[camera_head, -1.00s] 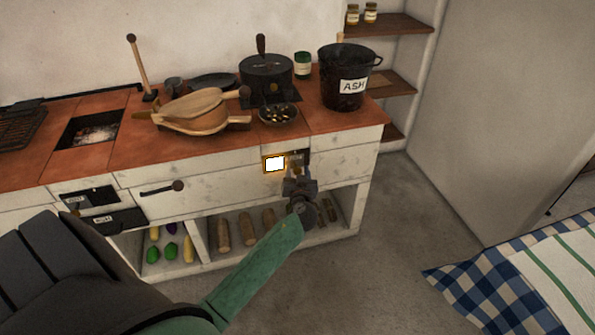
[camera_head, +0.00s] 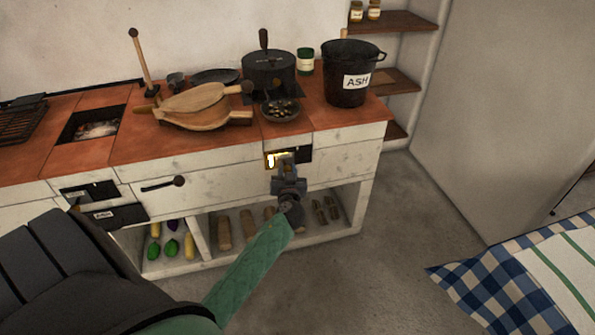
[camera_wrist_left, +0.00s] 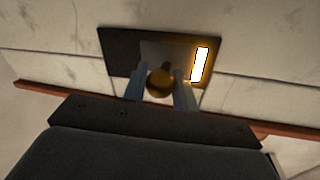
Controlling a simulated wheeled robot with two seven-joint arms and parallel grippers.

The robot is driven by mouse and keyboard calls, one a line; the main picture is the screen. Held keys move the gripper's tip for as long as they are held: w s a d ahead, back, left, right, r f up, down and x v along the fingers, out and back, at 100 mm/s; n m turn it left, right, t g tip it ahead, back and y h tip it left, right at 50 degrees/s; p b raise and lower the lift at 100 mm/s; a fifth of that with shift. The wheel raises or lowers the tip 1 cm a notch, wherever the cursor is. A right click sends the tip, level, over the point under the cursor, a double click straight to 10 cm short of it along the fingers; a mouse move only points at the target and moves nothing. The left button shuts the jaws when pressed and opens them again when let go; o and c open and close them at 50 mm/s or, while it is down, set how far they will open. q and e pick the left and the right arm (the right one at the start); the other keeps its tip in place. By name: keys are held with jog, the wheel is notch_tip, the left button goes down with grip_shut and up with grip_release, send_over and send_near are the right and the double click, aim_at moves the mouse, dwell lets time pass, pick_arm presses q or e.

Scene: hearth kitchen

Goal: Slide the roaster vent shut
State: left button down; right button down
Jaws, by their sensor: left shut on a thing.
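The roaster vent (camera_head: 305,155) is a dark plate in the white front of the counter. It also shows in the wrist view (camera_wrist_left: 116,45). A grey sliding plate (camera_wrist_left: 153,48) with a round brown knob (camera_wrist_left: 160,83) covers part of its opening. A narrow bright strip of the opening (camera_wrist_left: 200,65) glows beside the plate; in the head view the glow (camera_head: 271,161) is at the vent's left. My left gripper (camera_head: 287,168) is in front of the vent. Its fingers (camera_wrist_left: 160,88) are shut on the knob, one on each side. My right gripper is out of view.
Above the vent, the counter holds a roaster drum (camera_head: 269,74), a bowl (camera_head: 281,110), wooden bellows (camera_head: 205,107) and an ash bucket (camera_head: 346,86). Below is an open shelf with logs (camera_head: 247,225). A checkered cloth (camera_head: 490,292) is at the lower right. The floor between is clear.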

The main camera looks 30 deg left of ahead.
pick_arm(q)
jog(key=shift+s+a+f, duration=0.1)
jog(key=shift+s+a, duration=0.55)
jog(key=shift+s, duration=0.1)
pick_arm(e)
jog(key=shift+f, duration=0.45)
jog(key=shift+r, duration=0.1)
pick_arm(q)
jog(key=c, duration=1.5)
grip_release()
jog(key=o, duration=0.4)
jog(key=shift+s+a, duration=0.1)
jog(key=shift+s, duration=0.05)
jog(key=shift+c, duration=0.2)
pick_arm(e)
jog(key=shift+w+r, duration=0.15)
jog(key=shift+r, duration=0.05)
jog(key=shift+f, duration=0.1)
